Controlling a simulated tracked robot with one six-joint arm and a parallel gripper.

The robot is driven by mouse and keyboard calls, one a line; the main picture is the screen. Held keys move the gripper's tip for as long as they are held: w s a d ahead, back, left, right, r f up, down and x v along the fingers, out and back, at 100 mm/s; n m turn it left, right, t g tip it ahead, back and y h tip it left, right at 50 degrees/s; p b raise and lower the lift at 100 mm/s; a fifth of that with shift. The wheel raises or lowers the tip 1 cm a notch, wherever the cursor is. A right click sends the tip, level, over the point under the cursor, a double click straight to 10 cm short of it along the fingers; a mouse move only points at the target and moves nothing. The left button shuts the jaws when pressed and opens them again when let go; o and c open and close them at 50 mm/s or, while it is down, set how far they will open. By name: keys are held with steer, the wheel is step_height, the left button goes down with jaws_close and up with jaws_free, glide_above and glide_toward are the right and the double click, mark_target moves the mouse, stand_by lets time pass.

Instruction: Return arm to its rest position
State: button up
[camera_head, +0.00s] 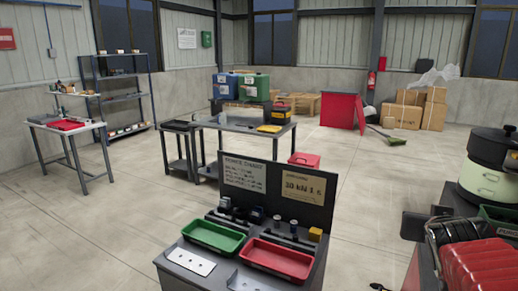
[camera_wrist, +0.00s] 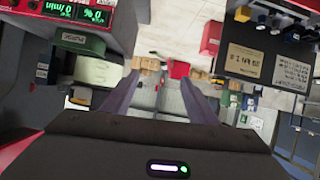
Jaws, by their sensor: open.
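My gripper (camera_wrist: 160,88) shows in the wrist view, with its two dark fingers spread apart and nothing between them. Beyond the fingers the wrist view shows the room upside down, with the floor at the top. My gripper touches nothing that I can see. I cannot make out my gripper in the head view.
A dark workbench with a green tray (camera_head: 213,236), a red tray (camera_head: 279,259) and an upright sign board (camera_head: 277,193) stands in front. At right is a bowl feeder (camera_head: 487,165) above red coils (camera_head: 480,265). Open floor (camera_head: 375,190) lies between them.

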steer(key=s+a+f+n+g+y, duration=0.1)
steer(key=s+a+f, duration=0.3)
steer(key=a, duration=0.4)
steer(key=s+a+f+n+g+y, duration=0.2)
steer(key=s+a, duration=0.4)
steer(key=a, duration=0.3)
steer(key=s+a+f+n+g+y, duration=0.2)
steer(key=s+a+f, duration=0.3)
steer(key=a, duration=0.3)
steer(key=shift+a+f+n+y, duration=0.15)
steer(key=shift+f+n+y, duration=0.15)
steer(key=shift+f+y, duration=0.5)
